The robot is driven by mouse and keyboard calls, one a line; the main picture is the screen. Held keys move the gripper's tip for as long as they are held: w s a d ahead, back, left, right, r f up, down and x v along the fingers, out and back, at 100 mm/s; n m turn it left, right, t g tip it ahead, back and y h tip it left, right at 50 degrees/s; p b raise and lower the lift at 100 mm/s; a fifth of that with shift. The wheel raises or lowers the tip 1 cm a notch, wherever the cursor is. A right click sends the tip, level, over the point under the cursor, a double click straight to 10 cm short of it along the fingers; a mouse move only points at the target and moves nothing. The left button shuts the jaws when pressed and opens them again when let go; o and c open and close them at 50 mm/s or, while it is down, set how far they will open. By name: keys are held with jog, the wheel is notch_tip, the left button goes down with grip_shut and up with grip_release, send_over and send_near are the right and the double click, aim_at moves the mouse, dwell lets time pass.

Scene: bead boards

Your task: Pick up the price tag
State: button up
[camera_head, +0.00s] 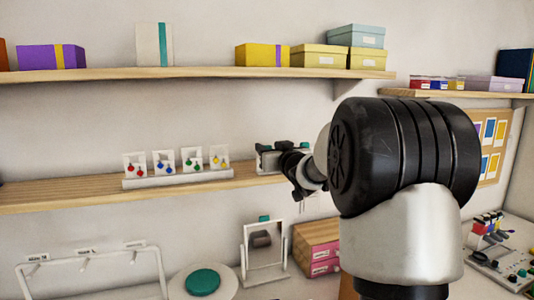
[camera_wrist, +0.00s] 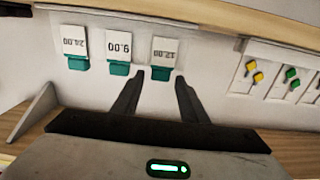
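Three white price tags stand in teal clips along a pale wall in the wrist view, their print upside down: "24.00" (camera_wrist: 74,42), "9.00" (camera_wrist: 118,44) and "12.00" (camera_wrist: 165,51). My gripper (camera_wrist: 158,79) is open, with one dark finger on each side of the teal clip (camera_wrist: 161,73) under the "12.00" tag. The fingertips end close to that clip; I cannot tell whether they touch it. Nothing is seen held between them. In the head view my gripper (camera_head: 287,155) is at the middle shelf, and I cannot make out the tags there.
Earring cards (camera_wrist: 293,84) stand to the right of the tags in the wrist view; cards also sit in a white holder (camera_head: 180,179) on the middle shelf (camera_head: 65,193). A white bracket (camera_wrist: 34,112) is at the left. Boxes (camera_head: 319,54) line the upper shelf. A mirror (camera_head: 245,248) stands below.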

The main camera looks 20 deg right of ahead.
jog(key=c, duration=0.8)
jog(key=shift+c, duration=0.2)
